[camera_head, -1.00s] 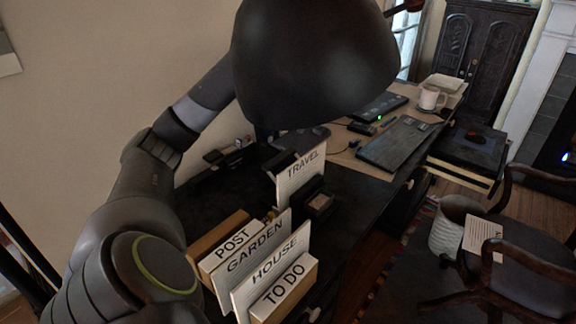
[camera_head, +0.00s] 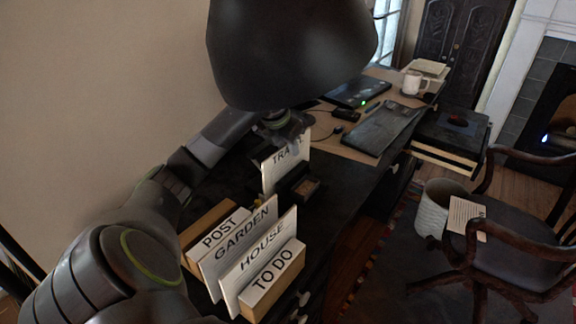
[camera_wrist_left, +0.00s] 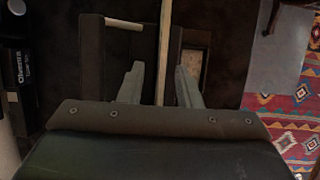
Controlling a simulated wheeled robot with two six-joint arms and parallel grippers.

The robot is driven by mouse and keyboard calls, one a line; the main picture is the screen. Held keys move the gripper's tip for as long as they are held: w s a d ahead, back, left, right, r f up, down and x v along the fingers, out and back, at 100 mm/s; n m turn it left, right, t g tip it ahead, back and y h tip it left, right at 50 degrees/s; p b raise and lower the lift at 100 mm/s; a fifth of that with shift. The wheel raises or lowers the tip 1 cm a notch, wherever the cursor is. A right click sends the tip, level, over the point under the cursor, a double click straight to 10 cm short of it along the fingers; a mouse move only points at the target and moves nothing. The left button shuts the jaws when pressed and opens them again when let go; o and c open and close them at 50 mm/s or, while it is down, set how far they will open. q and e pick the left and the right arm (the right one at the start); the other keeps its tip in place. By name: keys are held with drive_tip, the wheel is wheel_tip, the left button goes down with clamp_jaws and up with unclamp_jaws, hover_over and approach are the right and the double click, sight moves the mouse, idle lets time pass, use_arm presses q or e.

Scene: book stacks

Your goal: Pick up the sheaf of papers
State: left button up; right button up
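A white upright sheaf labelled TRAVEL (camera_head: 270,176) stands in a dark holder on the dark desk. In the left wrist view the fingers (camera_wrist_left: 160,88) are apart, one on each side of the thin pale edge of the sheaf (camera_wrist_left: 164,45), with a gap to each side. My right gripper is in neither view.
Labelled stacks POST (camera_head: 220,233), GARDEN (camera_head: 242,238), HOUSE (camera_head: 258,255) and TO DO (camera_head: 272,278) stand nearer. A large dark rounded shape (camera_head: 290,50) covers the top centre.

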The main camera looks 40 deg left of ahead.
sight(290, 154)
use_arm(q)
drive_tip(key=shift+x, duration=1.6)
drive_tip(key=shift+d+f, duration=0.1)
drive_tip(key=shift+f, duration=0.1)
clamp_jaws()
